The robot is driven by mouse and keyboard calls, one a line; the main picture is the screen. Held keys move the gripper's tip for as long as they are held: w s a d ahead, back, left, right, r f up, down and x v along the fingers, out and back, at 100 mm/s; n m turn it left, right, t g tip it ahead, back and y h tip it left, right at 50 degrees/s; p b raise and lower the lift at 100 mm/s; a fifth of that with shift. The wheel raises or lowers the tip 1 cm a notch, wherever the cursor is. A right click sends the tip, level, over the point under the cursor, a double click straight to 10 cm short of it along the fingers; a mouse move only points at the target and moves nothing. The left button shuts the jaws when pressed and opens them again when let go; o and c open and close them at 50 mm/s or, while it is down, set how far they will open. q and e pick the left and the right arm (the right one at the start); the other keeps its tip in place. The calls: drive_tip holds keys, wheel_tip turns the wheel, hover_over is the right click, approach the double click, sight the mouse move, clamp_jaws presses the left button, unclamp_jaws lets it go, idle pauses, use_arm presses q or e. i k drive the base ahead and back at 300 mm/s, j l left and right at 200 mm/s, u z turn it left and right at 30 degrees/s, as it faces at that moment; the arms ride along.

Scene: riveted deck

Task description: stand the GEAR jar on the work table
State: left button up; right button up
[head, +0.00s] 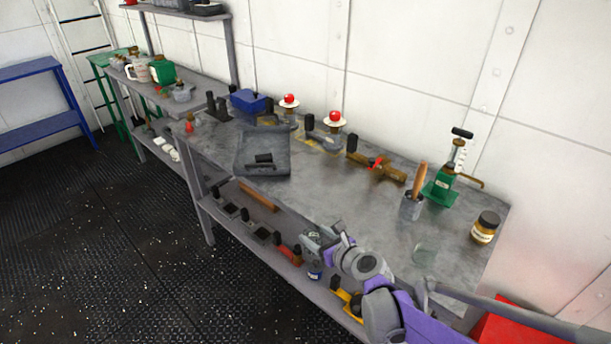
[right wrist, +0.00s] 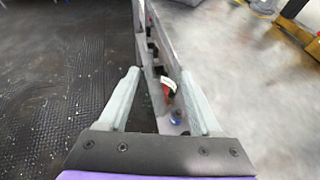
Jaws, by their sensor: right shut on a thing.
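My right gripper (head: 322,238) is over the front edge of the work table (head: 335,185). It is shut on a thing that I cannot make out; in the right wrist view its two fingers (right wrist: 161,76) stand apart. A small blue and white container (head: 315,271) shows just below the gripper in the head view, at the level of the lower shelf. An amber jar (head: 484,229) with a dark lid and a pale label stands upright at the table's right end. Its label is too small to read, so I cannot tell which jar is GEAR. My left gripper is out of view.
Brass fittings (head: 376,168) and a grey tray (head: 250,165) are farther left. The middle front of the top is clear.

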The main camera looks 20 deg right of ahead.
sight(381, 235)
drive_tip(key=k+z, duration=0.15)
drive_tip(key=k, duration=0.45)
drive_tip(key=z, duration=1.4)
drive_tip(key=j+z, duration=0.15)
drive_tip(key=z, duration=0.3)
drive_tip(key=j+z, duration=0.2)
drive_tip(key=z, duration=0.3)
drive_tip(key=k+j, duration=0.1)
drive_tip(key=j, duration=1.8)
drive_tip(key=k, duration=0.05)
